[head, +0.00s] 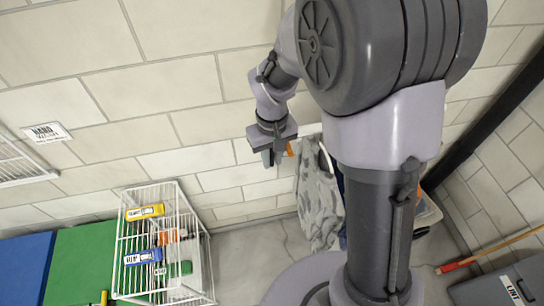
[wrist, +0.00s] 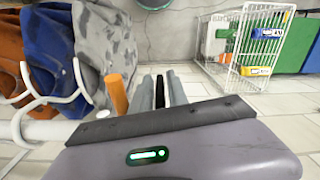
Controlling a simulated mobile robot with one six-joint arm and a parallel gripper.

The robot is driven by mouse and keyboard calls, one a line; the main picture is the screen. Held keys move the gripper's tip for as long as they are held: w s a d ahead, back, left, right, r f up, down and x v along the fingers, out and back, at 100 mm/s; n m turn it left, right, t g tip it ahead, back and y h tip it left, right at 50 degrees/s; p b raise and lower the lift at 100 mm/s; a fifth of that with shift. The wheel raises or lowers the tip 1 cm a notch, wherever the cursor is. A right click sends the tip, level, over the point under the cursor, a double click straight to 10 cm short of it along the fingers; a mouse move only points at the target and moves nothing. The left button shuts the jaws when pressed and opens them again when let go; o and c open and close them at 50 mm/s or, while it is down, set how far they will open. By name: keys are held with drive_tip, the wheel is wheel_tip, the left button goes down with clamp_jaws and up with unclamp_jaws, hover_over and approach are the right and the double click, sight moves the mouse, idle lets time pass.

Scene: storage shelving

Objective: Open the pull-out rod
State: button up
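The pull-out rod looks like a white bar (wrist: 50,129) with white hooks, at the left of the wrist view. An orange cylinder (wrist: 117,94) stands near its right end; whether the two are joined is hidden behind my gripper's housing. A bit of orange also shows beside the gripper in the head view (head: 290,149). My gripper (wrist: 162,78) is just right of the orange cylinder, apart from it in the wrist view. Its two fingers are close together with dark inner faces. I see nothing between them, but cannot tell if a gap remains.
Grey patterned (head: 318,195), blue (wrist: 48,50) and brown (wrist: 10,55) cloths hang by the hooks. A white wire basket (head: 125,240) with several small boxes stands at lower left, beside a green panel (head: 80,262). A block wall (head: 150,95) is behind. Floor between basket and cloths is clear.

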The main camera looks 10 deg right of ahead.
drive_tip(key=shift+c, duration=0.2)
clamp_jaws()
idle(1.1)
